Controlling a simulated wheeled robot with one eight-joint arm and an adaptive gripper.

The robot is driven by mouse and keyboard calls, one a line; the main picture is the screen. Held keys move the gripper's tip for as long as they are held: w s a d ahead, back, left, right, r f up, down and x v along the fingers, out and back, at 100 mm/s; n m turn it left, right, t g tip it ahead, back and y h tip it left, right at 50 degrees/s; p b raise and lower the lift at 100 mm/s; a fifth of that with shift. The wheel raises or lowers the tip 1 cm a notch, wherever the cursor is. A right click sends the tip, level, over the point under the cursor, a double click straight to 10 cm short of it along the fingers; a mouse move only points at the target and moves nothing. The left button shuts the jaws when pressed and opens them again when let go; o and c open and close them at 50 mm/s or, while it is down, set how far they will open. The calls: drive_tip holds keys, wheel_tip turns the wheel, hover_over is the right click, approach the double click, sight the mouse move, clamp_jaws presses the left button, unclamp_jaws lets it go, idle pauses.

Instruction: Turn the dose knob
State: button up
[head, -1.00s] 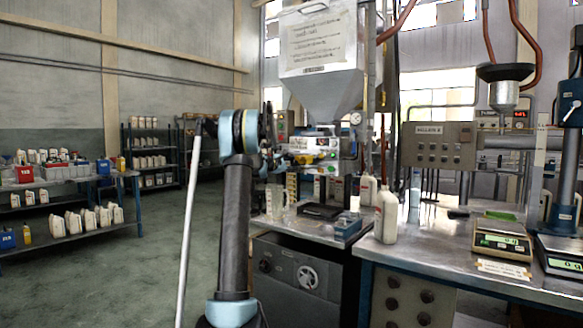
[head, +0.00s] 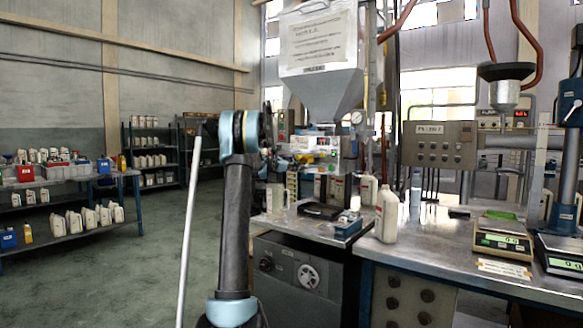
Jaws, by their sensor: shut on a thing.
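The filling machine, with a steel hopper (head: 330,92), stands at the centre in the head view. Its front panel (head: 320,143) has small coloured controls under the hopper. My arm rises in front of it on the left and bends right toward this panel. My gripper (head: 297,157) is at the panel's left side, small and partly hidden by my own arm. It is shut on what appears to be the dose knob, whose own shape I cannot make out. How far the knob is turned cannot be seen.
A white bottle (head: 387,214) stands at the steel bench's left edge, beside a clear bottle (head: 415,193). Scales (head: 502,236) are at the right. The floor (head: 130,270) at left is clear.

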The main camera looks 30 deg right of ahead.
drive_tip(key=shift+w+a, duration=0.15)
drive_tip(key=shift+w, duration=0.05)
drive_tip(key=o, duration=0.8)
drive_tip(key=shift+s, duration=0.1)
drive_tip(key=v, duration=1.2)
